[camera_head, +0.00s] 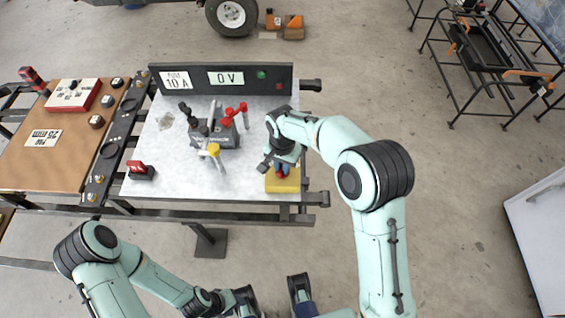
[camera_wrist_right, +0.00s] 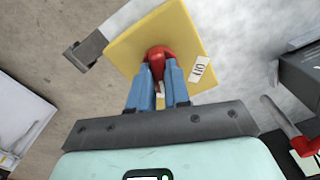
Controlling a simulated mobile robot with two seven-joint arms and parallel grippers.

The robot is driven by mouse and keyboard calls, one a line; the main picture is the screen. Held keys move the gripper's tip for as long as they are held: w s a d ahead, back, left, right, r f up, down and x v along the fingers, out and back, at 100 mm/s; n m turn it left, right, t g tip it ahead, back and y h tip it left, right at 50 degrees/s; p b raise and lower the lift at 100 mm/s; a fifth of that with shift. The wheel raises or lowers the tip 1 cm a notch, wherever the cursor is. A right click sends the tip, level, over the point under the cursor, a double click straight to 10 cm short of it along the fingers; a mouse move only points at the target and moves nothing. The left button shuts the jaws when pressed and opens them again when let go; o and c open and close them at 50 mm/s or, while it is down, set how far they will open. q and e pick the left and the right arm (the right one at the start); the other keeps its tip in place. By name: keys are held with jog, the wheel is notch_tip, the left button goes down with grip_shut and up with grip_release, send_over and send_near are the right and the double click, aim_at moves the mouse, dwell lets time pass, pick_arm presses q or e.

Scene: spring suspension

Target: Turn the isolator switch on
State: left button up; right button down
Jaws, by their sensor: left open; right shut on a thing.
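The isolator switch has a yellow plate (camera_head: 283,186) at the table's front right corner. In the right wrist view the plate (camera_wrist_right: 135,48) carries a red knob (camera_wrist_right: 159,54) and a small white label (camera_wrist_right: 202,68) whose lettering is hard to read. My right gripper (camera_head: 282,168) reaches down over the switch. Its blue fingers (camera_wrist_right: 157,85) are shut on the red knob, one on each side, and partly hide it. My left gripper (camera_head: 272,295) is open and empty, low in the head view in front of the table, away from the switch.
A dark panel (camera_head: 222,79) at the table's back reads 0 V. A grey battery-like box (camera_head: 213,134) with red and yellow-handled parts stands mid-table. A small red-topped block (camera_head: 140,170) sits at the front left. A brown board (camera_head: 50,150) lies further left.

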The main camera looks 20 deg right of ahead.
jog(key=shift+r+m+p, duration=0.1)
jog(key=shift+m+p, duration=0.75)
jog(key=shift+m, duration=1.55)
jog(key=c, duration=1.1)
grip_release()
notch_tip(320, 180, up, 13)
jog(key=shift+r+p, duration=0.15)
jog(key=shift+p, duration=0.75)
